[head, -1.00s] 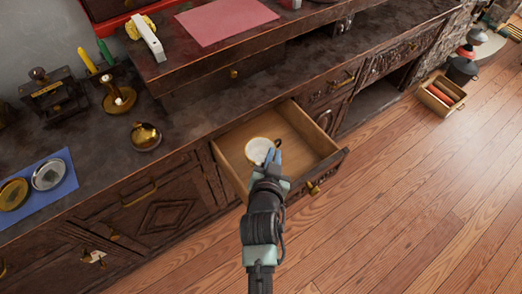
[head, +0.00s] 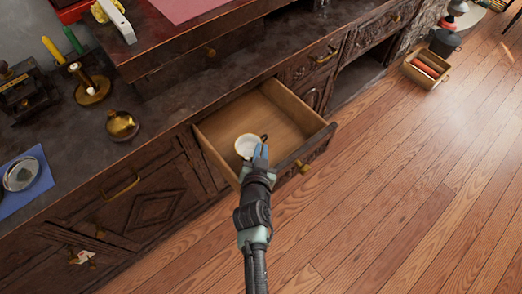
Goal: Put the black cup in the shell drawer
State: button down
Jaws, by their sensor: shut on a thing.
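The cup (head: 245,147) shows a pale, whitish inside and a small dark handle; its outer side is mostly hidden, so I cannot confirm that it is black. My gripper (head: 261,152) is shut on the cup at its handle side. The open drawer (head: 283,101) has a light wooden inside and a dark carved front with a brass knob. The cup appears over the front left part of the drawer. I cannot tell whether it touches the drawer bottom. No shell mark on the drawer is clear.
The dark counter (head: 175,108) runs behind the drawer. A brass pot (head: 122,126), a candle holder (head: 92,90) and a blue mat (head: 35,190) with a silver dish are on it. A small crate (head: 427,68) stands on the floor.

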jog(key=shift+s+f+b, duration=0.15)
jog(key=shift+f+b, duration=0.6)
jog(key=shift+b, duration=0.05)
jog(key=c, duration=1.3)
grip_release()
jog(key=shift+s+d+f, duration=0.1)
jog(key=shift+s+d, duration=0.05)
jog(key=shift+o, duration=0.2)
jog(key=p+v, duration=0.1)
jog(key=v, duration=0.3)
jog(key=r+p+v, duration=0.1)
jog(key=v, duration=0.3)
jog(key=w+p+v, duration=0.1)
jog(key=v, duration=0.3)
jog(key=shift+s+r, duration=0.25)
jog(key=shift+r, duration=0.2)
